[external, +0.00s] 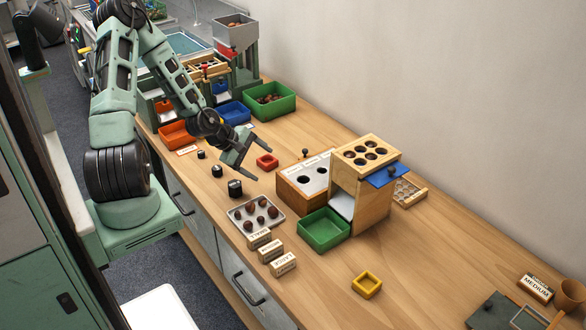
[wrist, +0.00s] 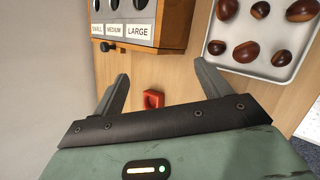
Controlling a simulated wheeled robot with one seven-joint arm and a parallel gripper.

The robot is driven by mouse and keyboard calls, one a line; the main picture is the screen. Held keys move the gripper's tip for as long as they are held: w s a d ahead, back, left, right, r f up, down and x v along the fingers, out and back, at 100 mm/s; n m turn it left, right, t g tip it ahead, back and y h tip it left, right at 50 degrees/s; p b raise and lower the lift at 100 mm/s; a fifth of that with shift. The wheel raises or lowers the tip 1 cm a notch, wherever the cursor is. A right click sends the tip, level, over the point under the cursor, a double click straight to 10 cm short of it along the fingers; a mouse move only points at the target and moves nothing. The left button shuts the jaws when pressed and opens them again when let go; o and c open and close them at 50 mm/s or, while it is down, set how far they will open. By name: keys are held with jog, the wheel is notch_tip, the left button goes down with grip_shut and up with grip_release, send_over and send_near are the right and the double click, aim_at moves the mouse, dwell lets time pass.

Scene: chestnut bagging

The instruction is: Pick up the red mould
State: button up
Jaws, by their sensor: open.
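The red mould (external: 267,161) is a small square ring lying flat on the wooden bench, left of the wooden box with round holes. It also shows in the wrist view (wrist: 153,99), between the finger lines of my gripper and close to its dark palm edge. My gripper (external: 254,165) is open and empty, with its two fingers reaching out above the bench beside the mould. In the wrist view my gripper (wrist: 160,78) has its fingers wide apart, one on each side of the mould. I cannot tell the exact height over the bench.
A metal tray (external: 237,211) of chestnuts lies nearer the front edge, with label blocks (external: 270,252) beside it. A wooden box with holes (external: 290,186) and a green bin (external: 324,240) stand to the right. A yellow mould (external: 366,285) lies farther right. Black weights (external: 235,188) stand nearby.

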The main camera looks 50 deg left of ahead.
aim_at(265, 160)
jog(key=w+a+r+n+t, duration=0.1)
jog(key=w+n+t, duration=0.3)
jog(key=w+n, duration=0.15)
jog(key=a+f+n+y, duration=0.1)
jog(key=a+n, duration=0.1)
jog(key=a+f+n+t+y, duration=0.1)
jog(key=a+f+n, duration=0.1)
jog(key=n, duration=0.1)
jog(key=a+f+n+y, duration=0.1)
jog(key=a+f+n, duration=0.1)
jog(key=a, duration=0.1)
jog(key=shift+s+a+n+t+b, duration=0.1)
jog(key=shift+s+n+t+b, duration=0.05)
jog(key=shift+n+t+b, duration=0.2)
jog(key=f+n, duration=0.1)
jog(key=s+a+f+n+y, duration=0.1)
jog(key=a+f, duration=0.1)
jog(key=f, duration=0.1)
jog(key=shift+s+a+f+n+y, duration=0.1)
jog(key=shift+s+a+n+y, duration=0.1)
jog(key=shift+n+y, duration=0.15)
jog(key=shift+w+f, duration=0.15)
jog(key=shift+f, duration=0.05)
jog(key=x, duration=0.7)
jog(key=shift+f+p, duration=0.15)
jog(key=shift+p, duration=0.25)
jog(key=c, duration=1.1)
